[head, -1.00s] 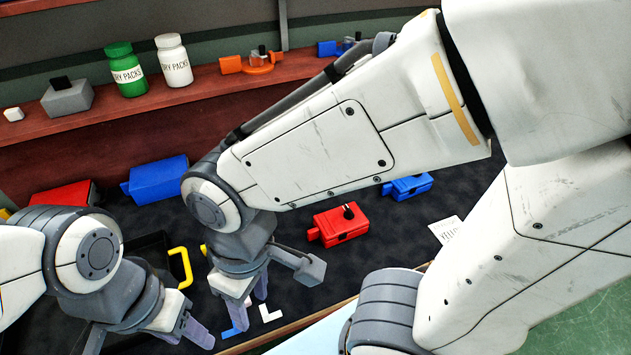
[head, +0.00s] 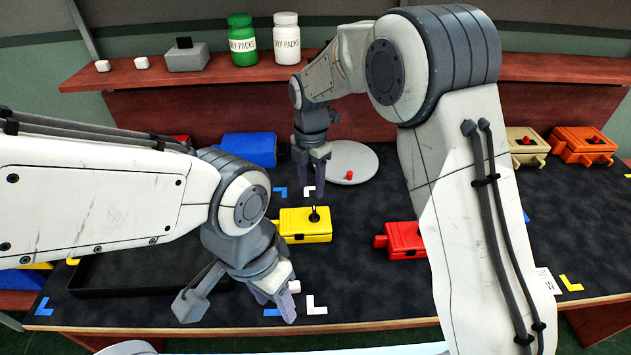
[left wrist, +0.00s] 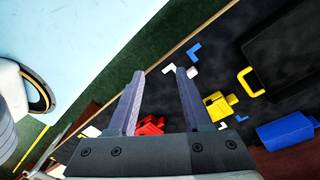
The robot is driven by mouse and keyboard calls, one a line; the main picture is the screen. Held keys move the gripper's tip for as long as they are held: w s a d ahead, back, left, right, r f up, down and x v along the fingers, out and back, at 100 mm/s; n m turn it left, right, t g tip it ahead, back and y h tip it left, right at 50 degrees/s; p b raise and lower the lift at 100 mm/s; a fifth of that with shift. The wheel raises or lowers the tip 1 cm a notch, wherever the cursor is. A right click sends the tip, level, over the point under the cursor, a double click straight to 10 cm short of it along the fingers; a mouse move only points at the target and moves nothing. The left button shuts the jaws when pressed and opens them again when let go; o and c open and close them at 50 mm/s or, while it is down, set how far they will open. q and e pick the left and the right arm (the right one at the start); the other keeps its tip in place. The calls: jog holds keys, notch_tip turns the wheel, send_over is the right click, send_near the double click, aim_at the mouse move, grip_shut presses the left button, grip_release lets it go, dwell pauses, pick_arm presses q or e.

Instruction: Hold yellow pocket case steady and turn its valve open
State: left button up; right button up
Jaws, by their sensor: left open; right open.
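The yellow pocket case (head: 303,236) lies flat on the dark mat, with a black valve knob (head: 314,214) on top. It shows small in the left wrist view (left wrist: 217,107). My left gripper (head: 287,299) is open and empty, in front of the case near the table's front edge. Its spread fingers (left wrist: 160,72) show in the left wrist view with nothing between them. My right gripper (head: 311,188) points down, open, behind the case near the round plate; I see no object in it.
A red case (head: 404,239) lies right of the yellow one, partly behind my right arm. A pale round plate (head: 345,165) with a small red piece lies behind. A black tray (head: 150,274) is at left, a blue case (head: 247,149) behind. Bottles stand on the shelf (head: 350,66).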

pick_arm(q)
jog(key=shift+o, duration=0.2)
jog(key=shift+w+f, duration=0.1)
jog(key=shift+f, duration=0.05)
jog(key=m, duration=0.7)
send_over(299, 225)
jog(key=s+a, duration=0.3)
jog(key=s, duration=0.4)
notch_tip(299, 225, down, 5)
jog(key=w+a+f+m, duration=0.1)
jog(key=w+f, duration=0.1)
jog(key=w, duration=0.1)
jog(key=w+a+f+m, duration=0.1)
jog(key=w+a+f, duration=0.1)
jog(key=w, duration=0.1)
jog(key=w+a+f+m+y, duration=0.1)
jog(key=w+f, duration=0.2)
jog(key=shift+a+f+m, duration=0.1)
jog(key=shift+a+m, duration=0.15)
jog(key=shift+m, duration=0.05)
notch_tip(299, 225, down, 10)
pick_arm(e)
jog(key=shift+w+d+f+n, duration=0.2)
jog(key=shift+w+f+n, duration=0.25)
jog(key=shift+w, duration=0.15)
jog(key=shift+w+d+f+n, duration=0.2)
jog(key=shift+w+f+n, duration=0.25)
jog(key=shift+w, duration=0.1)
pick_arm(q)
grip_shut()
